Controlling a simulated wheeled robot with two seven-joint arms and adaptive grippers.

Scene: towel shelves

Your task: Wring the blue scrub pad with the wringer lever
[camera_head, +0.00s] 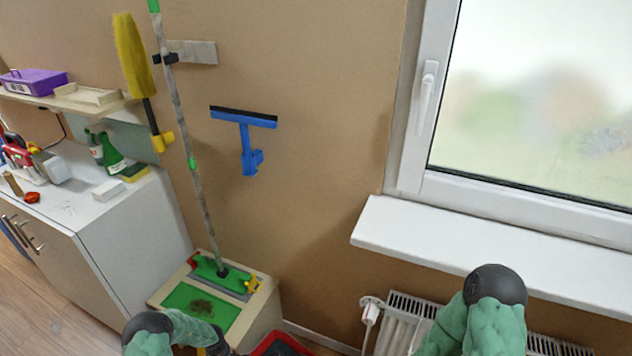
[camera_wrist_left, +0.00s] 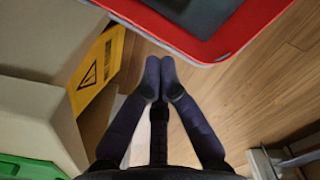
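I cannot make out the blue scrub pad in either view. A beige box (camera_head: 262,310) stands on the floor beside the cabinet. A flat green mop head (camera_head: 220,272) on a long upright pole (camera_head: 190,150) rests on its back part, with small red and yellow parts at its ends. I cannot tell which part is the wringer lever. A green panel (camera_head: 182,300) with a dark stain lies in front. In the left wrist view my left gripper (camera_wrist_left: 160,75) has its fingertips together with nothing between them. My right arm is at the lower right; its gripper is out of view.
A red-rimmed dark tray (camera_head: 277,346) is beside the box and close to the left gripper in the wrist view (camera_wrist_left: 215,50). A yellow warning sign (camera_wrist_left: 97,72) is near the fingers. A white cabinet (camera_head: 120,220), windowsill (camera_head: 480,250) and radiator (camera_head: 405,310) bound the space.

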